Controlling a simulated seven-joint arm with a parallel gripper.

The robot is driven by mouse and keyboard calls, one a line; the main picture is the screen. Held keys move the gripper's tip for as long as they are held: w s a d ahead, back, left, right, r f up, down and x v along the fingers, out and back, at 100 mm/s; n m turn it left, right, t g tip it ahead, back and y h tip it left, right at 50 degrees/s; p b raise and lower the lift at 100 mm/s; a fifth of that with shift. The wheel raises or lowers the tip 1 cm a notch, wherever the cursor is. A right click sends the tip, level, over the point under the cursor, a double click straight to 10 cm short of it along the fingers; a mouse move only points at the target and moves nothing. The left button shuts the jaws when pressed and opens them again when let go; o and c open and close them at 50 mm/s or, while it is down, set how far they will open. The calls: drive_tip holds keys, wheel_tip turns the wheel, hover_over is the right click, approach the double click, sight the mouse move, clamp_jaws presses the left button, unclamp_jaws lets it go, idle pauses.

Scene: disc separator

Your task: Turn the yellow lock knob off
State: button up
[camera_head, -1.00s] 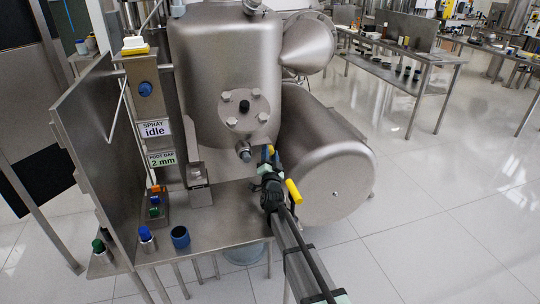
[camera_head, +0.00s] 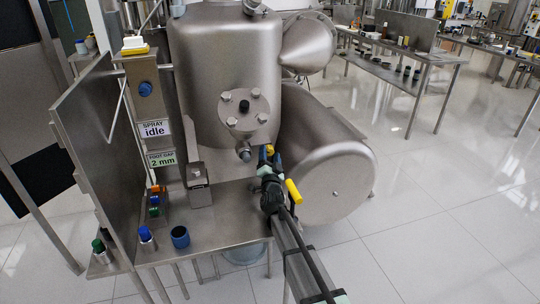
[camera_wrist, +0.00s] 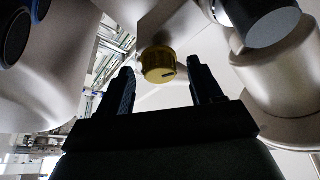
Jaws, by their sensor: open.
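The yellow lock knob (camera_wrist: 158,65) shows in the wrist view as a short round cap with a dark mark on its face. It sits ahead of my gripper (camera_wrist: 160,85), between the two dark fingers in the picture, with a visible gap on each side. The fingers are open and hold nothing. In the head view my gripper (camera_head: 267,160) is below the tank's round flange, by the right edge of the steel table. A small yellow patch (camera_head: 270,150) shows at the fingertips there, mostly hidden; I cannot tell if it is the knob.
The steel tank (camera_head: 225,60) and its bolted flange (camera_head: 244,110) stand just above and behind my gripper. A large drum (camera_head: 325,170) is close on the right. The display reads "SPRAY idle" (camera_head: 154,129).

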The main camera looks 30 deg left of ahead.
drive_tip(key=v, duration=1.1)
drive_tip(key=shift+s, duration=0.1)
drive_tip(key=w+a+r+n+g+y, duration=0.1)
drive_tip(key=w+a+r+n+g, duration=0.2)
drive_tip(key=a+r+n+g, duration=0.25)
drive_tip(key=d+r+n+g+h, duration=0.6)
drive_tip(key=r, duration=0.3)
drive_tip(key=x, duration=1.3)
drive_tip(key=shift+a+f, duration=0.15)
drive_tip(key=shift+a, duration=0.15)
drive_tip(key=shift+c, duration=0.5)
